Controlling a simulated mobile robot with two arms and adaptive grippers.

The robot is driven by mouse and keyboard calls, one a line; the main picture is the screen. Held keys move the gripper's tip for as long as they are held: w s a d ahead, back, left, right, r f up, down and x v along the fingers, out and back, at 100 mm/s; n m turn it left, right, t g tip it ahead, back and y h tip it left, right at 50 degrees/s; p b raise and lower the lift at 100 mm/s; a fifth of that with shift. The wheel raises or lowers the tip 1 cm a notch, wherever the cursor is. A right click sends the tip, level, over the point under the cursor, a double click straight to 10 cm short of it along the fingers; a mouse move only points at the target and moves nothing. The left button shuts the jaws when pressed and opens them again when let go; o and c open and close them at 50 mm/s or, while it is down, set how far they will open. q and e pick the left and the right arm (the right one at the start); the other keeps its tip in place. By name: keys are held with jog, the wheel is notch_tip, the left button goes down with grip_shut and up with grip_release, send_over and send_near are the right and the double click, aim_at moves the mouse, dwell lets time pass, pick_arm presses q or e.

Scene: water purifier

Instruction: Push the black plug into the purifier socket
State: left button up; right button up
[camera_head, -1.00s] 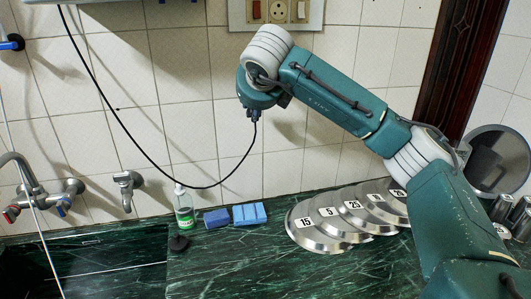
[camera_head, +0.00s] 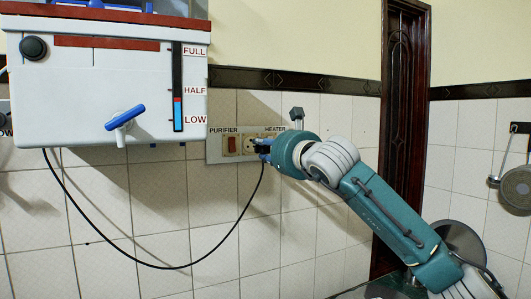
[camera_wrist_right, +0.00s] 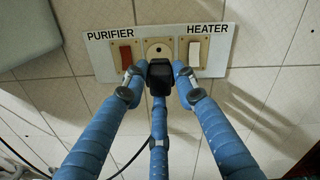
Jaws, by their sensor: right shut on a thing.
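My right gripper (camera_head: 265,148) is at the wall panel, its blue fingers pointing at it. In the right wrist view its fingers are shut around the black plug (camera_wrist_right: 160,76). The plug's black cord (camera_head: 213,250) hangs in a loop from the gripper to the white purifier (camera_head: 70,105). The socket (camera_wrist_right: 158,48) is a round face between a red switch (camera_wrist_right: 126,55) and a white switch (camera_wrist_right: 194,54). The plug overlaps the socket's lower edge in the wrist view. I cannot tell whether they touch. My left gripper is out of view.
The wall panel (camera_head: 213,150) carries the labels PURIFIER and HEATER. The purifier, with a blue-handled tap (camera_head: 125,117), stands out from the wall at the left. A dark wooden door (camera_head: 406,120) is at the right.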

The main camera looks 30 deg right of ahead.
jog(key=shift+w+r+p, duration=0.25)
jog(key=shift+w+p, duration=0.45)
jog(key=shift+p, duration=0.05)
jog(key=shift+w+d+f+p, duration=0.1)
jog(key=shift+w+p, duration=0.7)
jog(key=shift+w, duration=0.3)
jog(key=shift+w+f+p, duration=0.1)
jog(key=shift+w+p, duration=0.65)
jog(key=shift+w, duration=0.35)
jog(key=shift+b, duration=0.55)
jog(key=shift+b, duration=0.4)
jog(key=shift+b, duration=0.35)
